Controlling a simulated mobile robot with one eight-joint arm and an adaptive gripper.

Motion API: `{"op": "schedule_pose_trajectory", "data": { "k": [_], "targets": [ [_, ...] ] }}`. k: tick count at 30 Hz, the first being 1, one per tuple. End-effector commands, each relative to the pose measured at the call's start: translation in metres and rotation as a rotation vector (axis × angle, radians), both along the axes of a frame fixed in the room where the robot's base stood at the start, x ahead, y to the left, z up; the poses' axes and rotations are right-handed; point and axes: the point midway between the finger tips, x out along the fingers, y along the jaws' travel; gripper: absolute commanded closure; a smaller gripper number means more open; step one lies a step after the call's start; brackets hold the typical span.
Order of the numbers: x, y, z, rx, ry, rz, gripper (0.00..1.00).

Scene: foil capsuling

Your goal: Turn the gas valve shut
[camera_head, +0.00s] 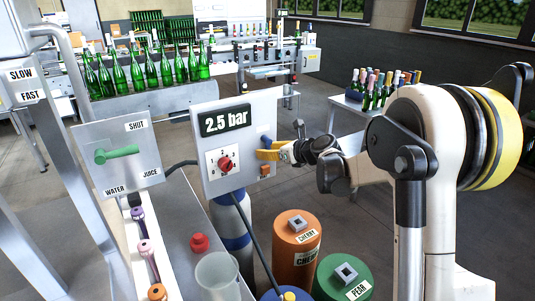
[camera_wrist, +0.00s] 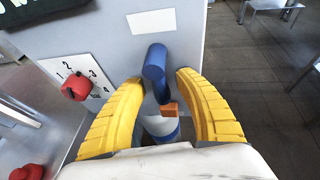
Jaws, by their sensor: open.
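A blue lever handle (camera_wrist: 155,62) stands out from the grey panel in the wrist view, with a blue stem running down below it. My gripper (camera_wrist: 153,85) has its two yellow fingers apart, one on each side of the blue handle and stem, with gaps visible. In the head view my gripper (camera_head: 268,150) is at the right side of the panel (camera_head: 275,108) with the "2.5 bar" display, and covers much of the handle. A small orange block (camera_wrist: 171,109) sits below the handle. Whether the fingers touch the panel cannot be told.
A red knob (camera_wrist: 76,87) on a 1–4 dial is left of my gripper. A green lever (camera_head: 116,154) is on a SHUT/WATER/JUICE plate. Cherry (camera_head: 292,262) and pear (camera_head: 330,285) drums stand below. A blue-banded cylinder (camera_head: 232,232) stands beneath the panel.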

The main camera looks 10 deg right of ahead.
Motion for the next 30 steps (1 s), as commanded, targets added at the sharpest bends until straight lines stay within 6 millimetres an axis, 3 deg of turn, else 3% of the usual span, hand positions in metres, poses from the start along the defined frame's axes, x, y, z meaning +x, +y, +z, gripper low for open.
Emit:
{"op": "schedule_pose_trajectory", "data": {
  "k": [8, 12, 13, 23, 30],
  "targets": [
    [0.0016, 0.0008, -0.0002, 0.0, 0.0, 0.0, 0.6],
    [0.0015, 0.0007, -0.0002, 0.0, 0.0, 0.0, 0.98],
    [0.0015, 0.0007, -0.0002, -0.001, 0.0, 0.0, 1.0],
    [0.0016, 0.0, 0.0003, -0.023, -0.008, 0.0, 1.0],
    [0.0027, -0.0034, 0.0013, -0.133, -0.044, 0.0, 1.0]
  ]
}}
